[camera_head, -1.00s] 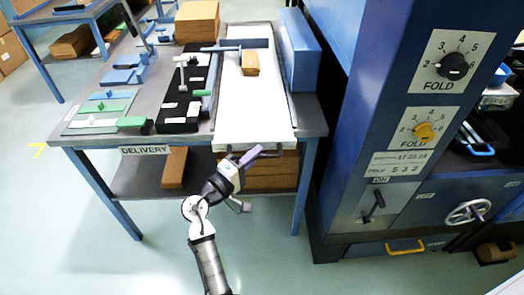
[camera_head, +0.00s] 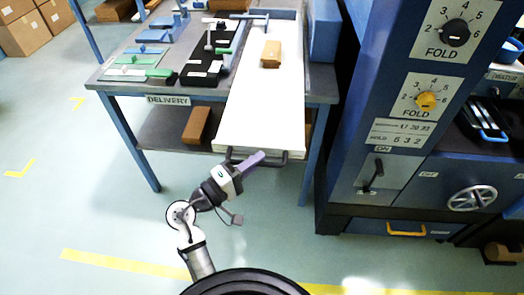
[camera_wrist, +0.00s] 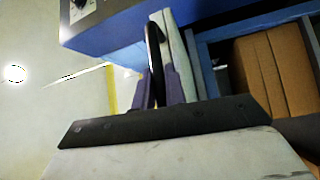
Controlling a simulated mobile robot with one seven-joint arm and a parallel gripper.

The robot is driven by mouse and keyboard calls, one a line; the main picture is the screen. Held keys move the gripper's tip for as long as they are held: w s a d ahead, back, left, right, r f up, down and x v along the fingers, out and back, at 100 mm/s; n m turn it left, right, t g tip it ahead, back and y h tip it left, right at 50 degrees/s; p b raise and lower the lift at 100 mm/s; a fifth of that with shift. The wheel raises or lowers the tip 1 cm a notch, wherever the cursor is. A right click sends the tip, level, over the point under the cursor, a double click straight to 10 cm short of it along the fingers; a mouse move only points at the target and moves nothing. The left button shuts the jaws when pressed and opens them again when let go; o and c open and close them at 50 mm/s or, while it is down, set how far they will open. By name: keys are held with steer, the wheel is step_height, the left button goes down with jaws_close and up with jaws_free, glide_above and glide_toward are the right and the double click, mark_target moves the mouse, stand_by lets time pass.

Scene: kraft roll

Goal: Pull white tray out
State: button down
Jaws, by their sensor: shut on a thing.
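The long white tray (camera_head: 262,115) lies on the delivery table, its near end sticking out past the table's front edge. A tan block (camera_head: 271,53) sits on its far part. A dark handle (camera_head: 279,157) is fixed to the tray's near end. My gripper (camera_head: 250,162) is shut on this handle. In the wrist view, the purple fingers of my gripper (camera_wrist: 160,92) stand either side of the dark handle (camera_wrist: 154,45), with the white tray edge (camera_wrist: 176,45) beyond. The exact finger contact is partly hidden.
The blue machine (camera_head: 350,120) with fold dials stands close on the right. The delivery table (camera_head: 112,78) carries a black tray (camera_head: 222,70) and several coloured tools on the left. A brown block (camera_head: 196,125) lies on its lower shelf. Floor in front is clear, with yellow lines.

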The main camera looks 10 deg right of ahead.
steer(key=shift+s+a, duration=0.2)
steer(key=shift+s, duration=0.5)
steer(key=shift+s+a, duration=0.25)
steer(key=shift+s, duration=0.4)
steer(key=shift+s+a, duration=0.2)
steer(key=shift+s, duration=0.5)
steer(key=c, duration=1.5)
jaws_free()
steer(key=shift+o, duration=0.2)
steer(key=shift+a, duration=0.1)
steer(key=b+v, duration=0.2)
steer(key=v, duration=1.1)
steer(key=shift+a, duration=0.35)
